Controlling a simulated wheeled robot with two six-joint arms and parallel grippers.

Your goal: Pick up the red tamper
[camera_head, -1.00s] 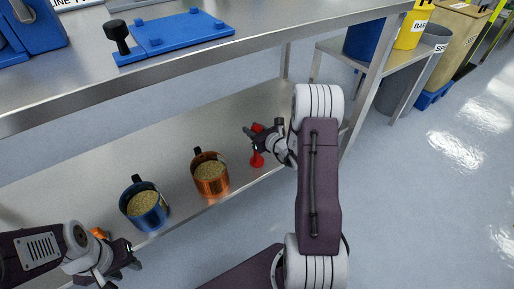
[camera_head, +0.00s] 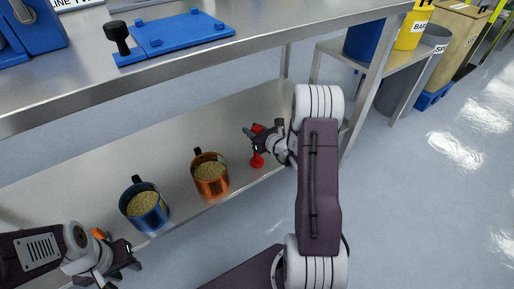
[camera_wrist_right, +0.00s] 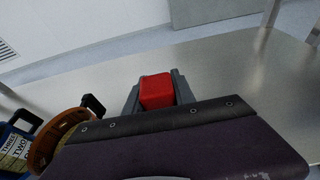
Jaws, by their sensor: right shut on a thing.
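The red tamper (camera_head: 257,160) stands upright on the lower steel shelf, right of the copper pot. My right gripper (camera_head: 256,141) is around its upper part and shut on it. In the right wrist view the tamper's red top (camera_wrist_right: 157,91) sits between the two grey fingers. The middle of the tamper is hidden by the gripper in the head view. My left gripper (camera_head: 128,262) is at the lower left, in front of the shelf and away from the tamper; its fingertips look spread with nothing between them.
A copper pot (camera_head: 211,181) and a blue pot (camera_head: 146,210), both with grainy contents, stand on the lower shelf left of the tamper. The upper shelf (camera_head: 200,62) carries a blue plate (camera_head: 172,36) with a black knob. The shelf's right post (camera_head: 372,85) is close to my right arm.

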